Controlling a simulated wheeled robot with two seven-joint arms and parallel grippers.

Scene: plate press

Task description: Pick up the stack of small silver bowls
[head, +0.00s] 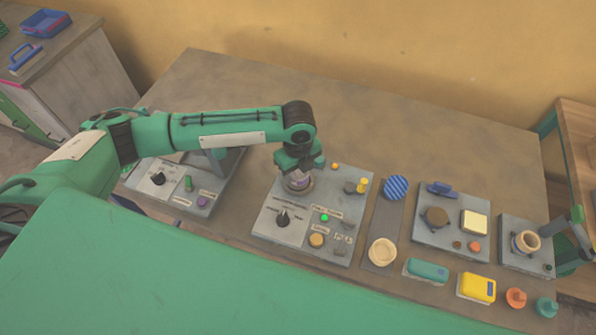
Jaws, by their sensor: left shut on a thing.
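A small silvery round stack (299,183), which looks like the small silver bowls, sits at a round spot on the middle grey panel (265,222). My left gripper (298,174) comes down from above and is shut on it. The gripper hides the upper part of the stack, so I cannot count the bowls or tell whether they are clear of the panel.
A left panel (146,190) carries a dial and knobs. The table's back (420,130) is clear.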

